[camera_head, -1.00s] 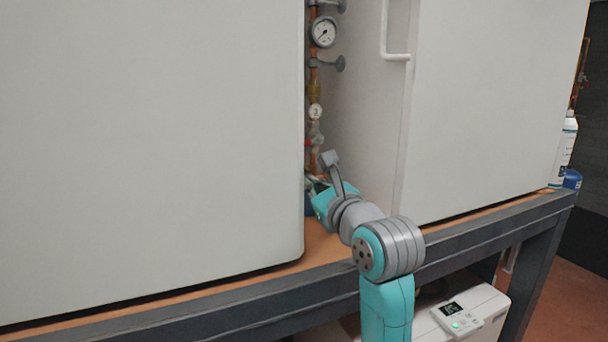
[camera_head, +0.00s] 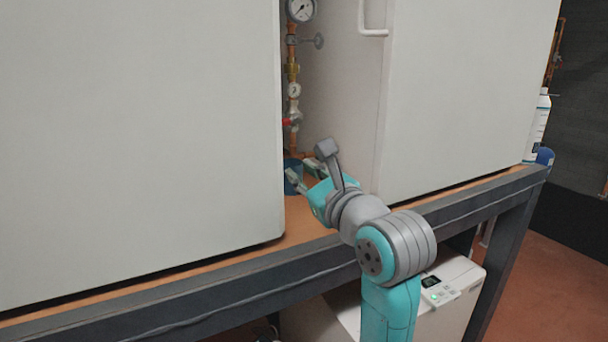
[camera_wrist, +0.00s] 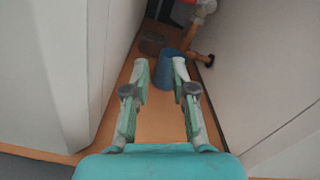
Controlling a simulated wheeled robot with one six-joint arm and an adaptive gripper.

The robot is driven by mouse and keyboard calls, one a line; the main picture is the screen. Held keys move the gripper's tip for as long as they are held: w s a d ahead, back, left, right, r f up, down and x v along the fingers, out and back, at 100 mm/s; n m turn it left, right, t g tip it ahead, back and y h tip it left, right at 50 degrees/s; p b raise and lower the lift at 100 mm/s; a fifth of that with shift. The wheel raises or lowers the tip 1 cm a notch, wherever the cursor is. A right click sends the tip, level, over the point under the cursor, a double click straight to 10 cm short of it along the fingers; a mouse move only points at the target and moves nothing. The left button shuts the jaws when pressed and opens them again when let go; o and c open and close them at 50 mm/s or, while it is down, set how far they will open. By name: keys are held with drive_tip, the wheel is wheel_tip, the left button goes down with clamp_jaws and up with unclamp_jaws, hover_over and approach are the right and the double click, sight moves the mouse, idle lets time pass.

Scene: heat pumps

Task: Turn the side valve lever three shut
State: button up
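A copper pipe with gauges and brass fittings runs down the gap between two white cabinets. A small red lever (camera_head: 288,122) sits on its lower part, below the small gauge. In the wrist view a bit of red (camera_wrist: 190,2) shows at the top edge beside the pipe, cut off by the frame. I cannot tell which numbered lever it is. My gripper (camera_head: 300,178) is in the gap, below and in front of the red lever.
White cabinets (camera_head: 140,120) wall the narrow gap on both sides. The wooden shelf (camera_wrist: 158,122) under the fingers is clear.

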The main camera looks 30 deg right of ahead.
drive_tip(key=shift+d, duration=0.15)
drive_tip(key=d, duration=0.2)
drive_tip(key=shift+d, duration=0.35)
